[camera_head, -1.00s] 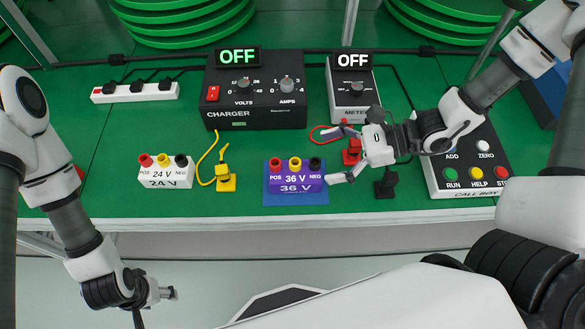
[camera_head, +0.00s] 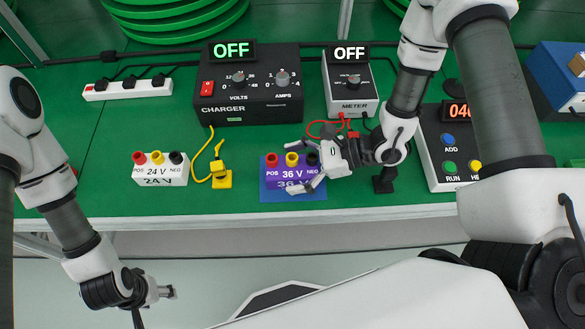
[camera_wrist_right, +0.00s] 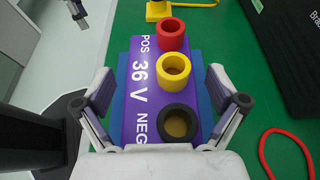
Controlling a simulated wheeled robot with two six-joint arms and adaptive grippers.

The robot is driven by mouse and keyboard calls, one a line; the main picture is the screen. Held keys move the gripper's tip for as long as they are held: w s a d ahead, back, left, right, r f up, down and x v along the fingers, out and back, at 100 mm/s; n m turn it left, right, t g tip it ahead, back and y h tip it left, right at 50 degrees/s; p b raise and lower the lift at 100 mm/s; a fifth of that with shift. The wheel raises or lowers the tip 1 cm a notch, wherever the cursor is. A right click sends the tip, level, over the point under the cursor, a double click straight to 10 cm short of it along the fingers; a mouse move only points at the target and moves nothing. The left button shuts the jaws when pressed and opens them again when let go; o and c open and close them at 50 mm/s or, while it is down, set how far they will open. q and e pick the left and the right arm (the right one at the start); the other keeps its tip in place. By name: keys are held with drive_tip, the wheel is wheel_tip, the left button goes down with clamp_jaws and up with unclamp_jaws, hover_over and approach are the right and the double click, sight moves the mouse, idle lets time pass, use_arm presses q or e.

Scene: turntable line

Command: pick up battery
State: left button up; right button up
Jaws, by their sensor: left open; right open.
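The purple 36 V battery (camera_head: 283,176) sits on a blue mat (camera_head: 275,194) near the bench's front edge. It has red, yellow and black posts. The white 24 V battery (camera_head: 158,172) stands further left. My right gripper (camera_head: 303,168) is open at the right end of the purple battery. In the right wrist view, the purple battery (camera_wrist_right: 148,100) lies between the spread fingers, with its black-post end closest; no grip on it shows. My left gripper (camera_head: 166,293) is open and empty, low in front of the bench.
The charger (camera_head: 240,108), reading OFF, and the meter (camera_head: 352,100), reading OFF, stand behind. A yellow plug (camera_head: 221,180) with its cable lies between the batteries. The call box (camera_head: 440,160) is on the right, partly hidden by my right arm. A power strip (camera_head: 128,89) lies back left.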

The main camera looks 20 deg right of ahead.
clamp_jaws()
